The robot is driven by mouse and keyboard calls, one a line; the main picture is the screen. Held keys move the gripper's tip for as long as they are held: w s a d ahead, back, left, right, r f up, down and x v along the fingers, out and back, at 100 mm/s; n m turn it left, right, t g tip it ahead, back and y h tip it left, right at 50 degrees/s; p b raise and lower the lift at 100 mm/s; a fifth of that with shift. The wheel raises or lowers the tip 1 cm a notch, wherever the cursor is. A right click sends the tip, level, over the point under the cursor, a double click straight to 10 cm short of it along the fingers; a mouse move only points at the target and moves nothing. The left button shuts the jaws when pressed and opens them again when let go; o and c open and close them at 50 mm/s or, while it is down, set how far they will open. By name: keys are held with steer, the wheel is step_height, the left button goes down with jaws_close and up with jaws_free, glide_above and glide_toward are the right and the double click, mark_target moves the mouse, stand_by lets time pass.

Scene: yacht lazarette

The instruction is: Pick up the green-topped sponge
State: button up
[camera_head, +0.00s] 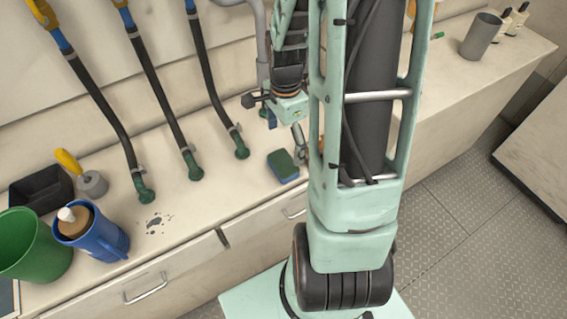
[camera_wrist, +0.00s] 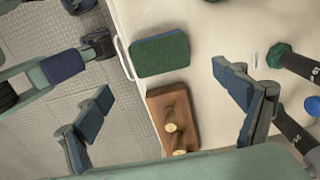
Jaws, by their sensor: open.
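The green-topped sponge (camera_head: 282,166) lies flat on the pale counter near its front edge in the head view, with a blue lower layer showing. In the wrist view the sponge (camera_wrist: 160,54) lies beyond my fingertips, green side up, between the lines of the two fingers and near the counter edge. My gripper (camera_wrist: 164,99) is open and empty, its fingers spread wide and apart from the sponge. In the head view my arm hangs just beside the sponge, and my fingers are mostly hidden behind my own arm.
A brown wooden block with pegs (camera_wrist: 173,118) lies close to the sponge. Black hoses with green ends (camera_head: 241,150) stand behind it. A blue jug (camera_head: 95,236), green bucket (camera_head: 35,246) and black tray (camera_head: 42,187) are at left. A grey cup (camera_head: 481,36) stands at far right.

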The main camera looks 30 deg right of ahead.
mark_target(283, 162)
steer(key=shift+a+f, duration=0.15)
steer(key=shift+f, duration=2.2)
steer(key=shift+a+f, duration=0.1)
steer(key=shift+f, duration=2.25)
steer(key=c, duration=0.8)
